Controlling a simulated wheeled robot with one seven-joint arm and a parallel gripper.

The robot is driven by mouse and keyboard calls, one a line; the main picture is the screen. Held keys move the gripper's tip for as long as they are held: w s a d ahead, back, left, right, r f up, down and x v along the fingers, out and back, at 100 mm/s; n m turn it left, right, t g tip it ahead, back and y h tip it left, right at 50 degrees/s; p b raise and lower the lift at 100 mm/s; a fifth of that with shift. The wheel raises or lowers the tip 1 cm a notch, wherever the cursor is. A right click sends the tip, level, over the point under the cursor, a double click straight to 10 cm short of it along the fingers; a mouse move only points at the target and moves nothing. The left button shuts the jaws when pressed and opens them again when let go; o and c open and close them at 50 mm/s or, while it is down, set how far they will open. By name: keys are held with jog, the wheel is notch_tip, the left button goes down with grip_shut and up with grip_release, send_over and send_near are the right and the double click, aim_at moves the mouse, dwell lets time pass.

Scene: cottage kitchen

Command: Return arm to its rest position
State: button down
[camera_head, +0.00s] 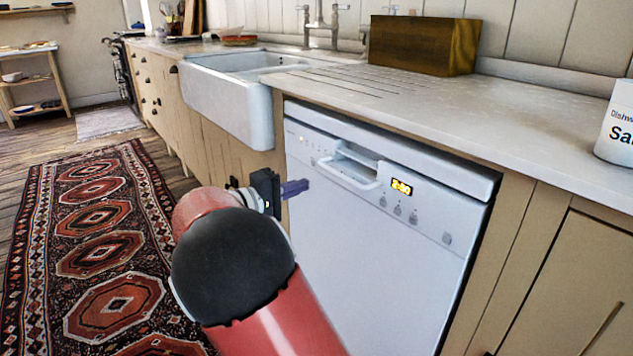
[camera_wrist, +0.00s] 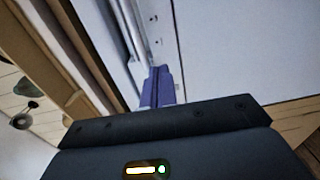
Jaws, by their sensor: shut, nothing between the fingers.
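My gripper (camera_head: 296,188) is in front of the white dishwasher (camera_head: 372,260), near the upper left of its door. Its purple fingers are together and hold nothing. In the wrist view the shut fingers (camera_wrist: 158,86) point toward the dishwasher front (camera_wrist: 240,50), which fills the upper right. I cannot tell whether the fingertips touch the door. My red arm with its black joint reaches up from the bottom of the head view and hides part of the cabinet fronts and the dishwasher's lower left.
The dishwasher is closed under the counter (camera_head: 480,125). A white sink (camera_head: 228,100) is left of it. A wooden box (camera_head: 425,45) and a white container (camera_head: 617,125) stand on the counter. A patterned rug (camera_head: 95,250) covers the open floor at left.

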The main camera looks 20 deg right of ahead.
jog(key=s+d+f+m+g+y, duration=0.15)
jog(key=s+y, duration=0.25)
jog(key=s, duration=0.4)
jog(key=s+d+f+g+y, duration=0.2)
jog(key=s+d+f+y, duration=0.15)
jog(key=s, duration=0.35)
jog(key=s+a+m+t+y, duration=0.1)
jog(key=s+a+y, duration=0.3)
jog(key=s, duration=0.4)
jog(key=s+a+m+t+y, duration=0.1)
jog(key=s+a+t+y, duration=0.1)
jog(key=s+a+y, duration=0.3)
jog(key=shift+s+f+t+p, duration=0.15)
jog(key=shift+s+t+p, duration=0.25)
jog(key=shift+s, duration=1.85)
